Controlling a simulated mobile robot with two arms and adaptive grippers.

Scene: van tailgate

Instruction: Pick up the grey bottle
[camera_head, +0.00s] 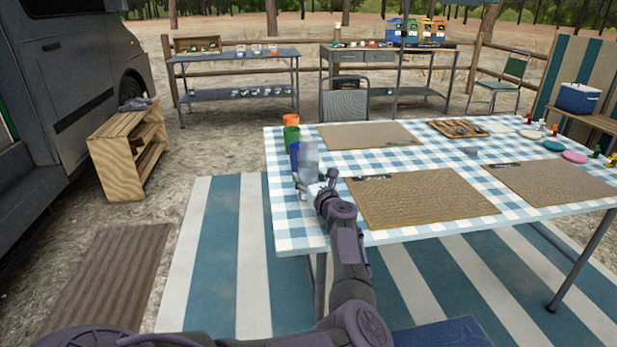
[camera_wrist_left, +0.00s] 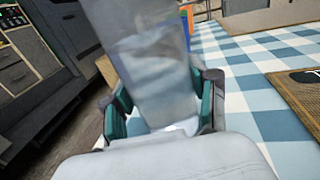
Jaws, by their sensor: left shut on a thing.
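The grey bottle (camera_head: 308,158) is a translucent, pale grey bottle at the left end of the checked table (camera_head: 288,222). My left gripper (camera_head: 313,187) is shut on it low on its body. In the left wrist view the bottle (camera_wrist_left: 155,65) stands between the two finger pads of the left gripper (camera_wrist_left: 165,115) and fills the middle of the picture. Its base is hidden, so I cannot tell whether it touches the table. My right gripper is not in view.
Woven mats (camera_head: 420,198) lie to the right. A wooden tray (camera_head: 458,129) and small plates (camera_head: 573,157) are farther right. A wooden shelf (camera_head: 118,170) stands by the van.

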